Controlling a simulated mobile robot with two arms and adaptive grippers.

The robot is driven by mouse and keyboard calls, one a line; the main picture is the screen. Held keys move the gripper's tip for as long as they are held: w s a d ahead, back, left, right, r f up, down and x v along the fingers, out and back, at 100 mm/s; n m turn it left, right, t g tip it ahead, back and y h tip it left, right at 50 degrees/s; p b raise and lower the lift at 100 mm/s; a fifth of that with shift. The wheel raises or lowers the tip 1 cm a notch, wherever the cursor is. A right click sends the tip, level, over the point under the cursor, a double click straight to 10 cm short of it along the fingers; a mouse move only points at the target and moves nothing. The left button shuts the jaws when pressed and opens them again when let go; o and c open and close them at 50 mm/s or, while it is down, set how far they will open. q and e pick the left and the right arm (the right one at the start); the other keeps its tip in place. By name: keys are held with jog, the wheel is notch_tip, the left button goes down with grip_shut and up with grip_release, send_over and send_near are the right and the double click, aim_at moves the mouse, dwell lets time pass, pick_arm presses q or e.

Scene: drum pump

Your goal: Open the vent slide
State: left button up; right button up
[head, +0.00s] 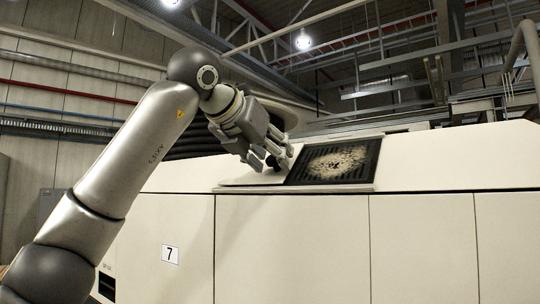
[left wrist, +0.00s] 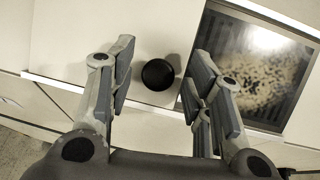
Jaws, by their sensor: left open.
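The vent slide (head: 236,184) is a pale flat plate on the sloped top of the cream machine, left of a dark slatted vent opening (head: 335,162). In the left wrist view, the plate (left wrist: 90,45) carries a round black knob (left wrist: 158,74), and the opening (left wrist: 250,65) lies to its right. My left gripper (head: 268,162) is open over the plate. In the head view, the fingers largely hide the knob. My right gripper is out of view.
The vent opening has a speckled, dirty-looking patch. Pipes and steel beams are behind and above. The housing top right of the opening is clear.

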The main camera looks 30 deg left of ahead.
pick_arm(q)
jog(key=v, duration=1.2)
jog(key=shift+a, duration=0.15)
